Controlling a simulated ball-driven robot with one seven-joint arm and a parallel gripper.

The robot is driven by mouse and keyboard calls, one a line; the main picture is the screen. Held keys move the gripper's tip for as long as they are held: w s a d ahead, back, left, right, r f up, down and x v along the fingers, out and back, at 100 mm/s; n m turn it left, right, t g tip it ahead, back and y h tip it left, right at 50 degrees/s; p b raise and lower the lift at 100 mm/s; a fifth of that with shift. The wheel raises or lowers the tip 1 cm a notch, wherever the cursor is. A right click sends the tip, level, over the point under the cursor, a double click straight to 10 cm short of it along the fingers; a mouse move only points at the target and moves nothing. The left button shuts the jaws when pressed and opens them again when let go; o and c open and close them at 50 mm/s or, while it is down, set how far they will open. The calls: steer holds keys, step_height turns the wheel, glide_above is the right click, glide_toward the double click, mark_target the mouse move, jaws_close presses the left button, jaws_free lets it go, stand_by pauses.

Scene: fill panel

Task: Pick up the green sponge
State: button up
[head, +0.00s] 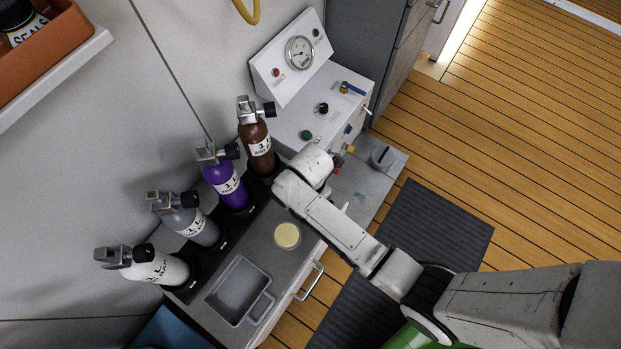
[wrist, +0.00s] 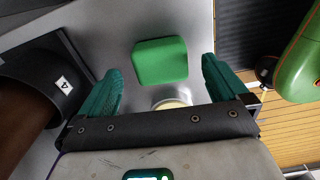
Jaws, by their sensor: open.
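The green sponge (wrist: 160,61) is a rounded square block lying flat on the grey counter in the wrist view. In the head view it does not show; my arm covers that part of the counter. My gripper (wrist: 161,69) is open, with one teal finger to the left of the sponge and one to the right. In the picture the sponge lies between the fingertips, with a gap on both sides. Neither finger appears to touch it. The height of the fingertips above the counter is hard to tell.
Several bottles with valves, including a brown one (head: 256,140) and a purple one (head: 224,183), stand in a row along the wall. A white gauge panel (head: 297,58) stands behind. A round pale-yellow item (head: 287,235) and a grey tray (head: 239,289) are on the counter.

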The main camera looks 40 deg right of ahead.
step_height(320, 180, down, 4)
steer(key=shift+r+b, duration=0.25)
steer(key=shift+b, duration=0.1)
steer(key=shift+s, duration=0.1)
steer(key=c, duration=1)
